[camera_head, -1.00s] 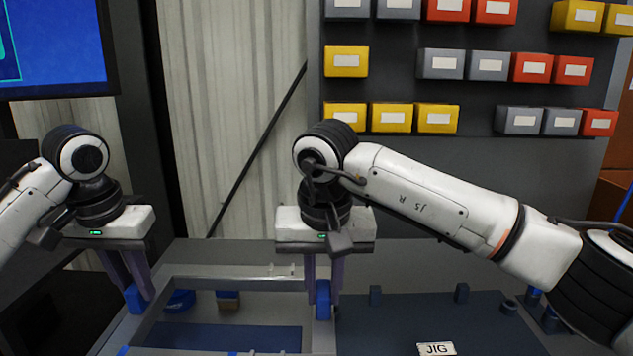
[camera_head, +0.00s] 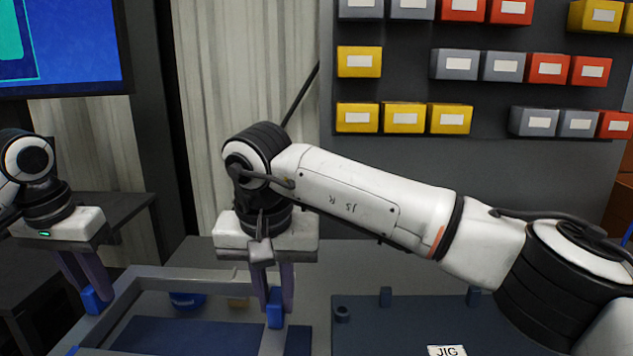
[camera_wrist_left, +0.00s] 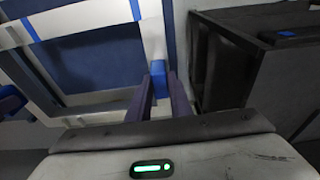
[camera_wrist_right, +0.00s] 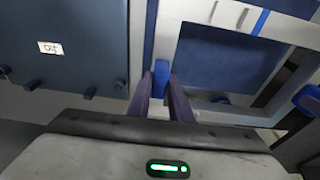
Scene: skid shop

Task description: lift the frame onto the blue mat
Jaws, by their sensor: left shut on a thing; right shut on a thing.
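The frame (camera_head: 205,273) is a grey rectangle with blue grip blocks, between my two arms. My left gripper (camera_head: 97,302) is shut on the blue block at its left side; this block also shows in the left wrist view (camera_wrist_left: 158,72). My right gripper (camera_head: 274,312) is shut on the right block, also in the right wrist view (camera_wrist_right: 160,70). The blue mat (camera_head: 180,335) shows through the frame's opening, and in both wrist views (camera_wrist_left: 95,62) (camera_wrist_right: 225,55). A dark blue strip shows just right of the frame. I cannot tell the height of the frame above the mat.
A dark blue board with a JIG label (camera_head: 446,351) and short pegs lies at the right. A dark bench (camera_head: 125,212) stands at the left; bins (camera_head: 403,117) hang behind.

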